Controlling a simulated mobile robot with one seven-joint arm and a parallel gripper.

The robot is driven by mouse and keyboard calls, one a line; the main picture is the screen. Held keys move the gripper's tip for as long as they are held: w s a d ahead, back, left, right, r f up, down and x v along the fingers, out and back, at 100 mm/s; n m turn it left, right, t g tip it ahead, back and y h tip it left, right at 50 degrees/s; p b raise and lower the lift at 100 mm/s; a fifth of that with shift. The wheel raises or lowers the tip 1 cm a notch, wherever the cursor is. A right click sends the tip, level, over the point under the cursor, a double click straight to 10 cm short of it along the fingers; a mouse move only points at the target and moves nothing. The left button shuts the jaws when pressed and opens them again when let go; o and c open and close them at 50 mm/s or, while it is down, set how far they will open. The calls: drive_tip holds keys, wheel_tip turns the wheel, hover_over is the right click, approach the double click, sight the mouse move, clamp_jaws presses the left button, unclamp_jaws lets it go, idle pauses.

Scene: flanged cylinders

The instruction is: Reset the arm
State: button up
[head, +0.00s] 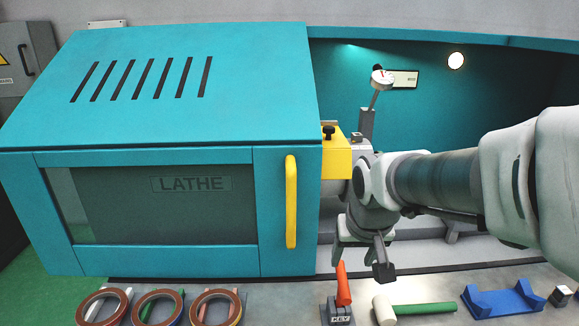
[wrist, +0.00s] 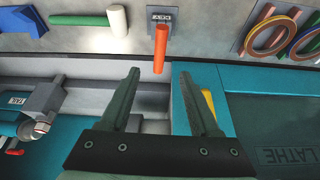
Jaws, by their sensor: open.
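My gripper (head: 362,262) is in front of the open bay of the teal lathe, to the right of its door, above the grey front ledge. In the wrist view the two dark fingers of my gripper (wrist: 160,76) stand wide apart with nothing between them. The orange handle (wrist: 161,50) of the key shows just beyond the fingertips, apart from them. In the head view the handle (head: 343,284) stands upright in a grey block marked KEY (head: 340,314), below my gripper. My arm reaches in from the right.
A dial gauge (head: 382,78) stands in the bay. The ledge carries several brown rings (head: 101,307), a green-handled mallet (head: 425,309) and a blue cradle (head: 502,300).

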drive_tip(key=s+r+t+p, duration=0.1)
drive_tip(key=s+r+p, duration=0.5)
drive_tip(key=s+r, duration=0.5)
drive_tip(key=s, duration=0.3)
drive_tip(key=shift+s+d+n+p, duration=0.2)
drive_tip(key=shift+n+p, duration=0.1)
drive_tip(key=shift+p, duration=0.1)
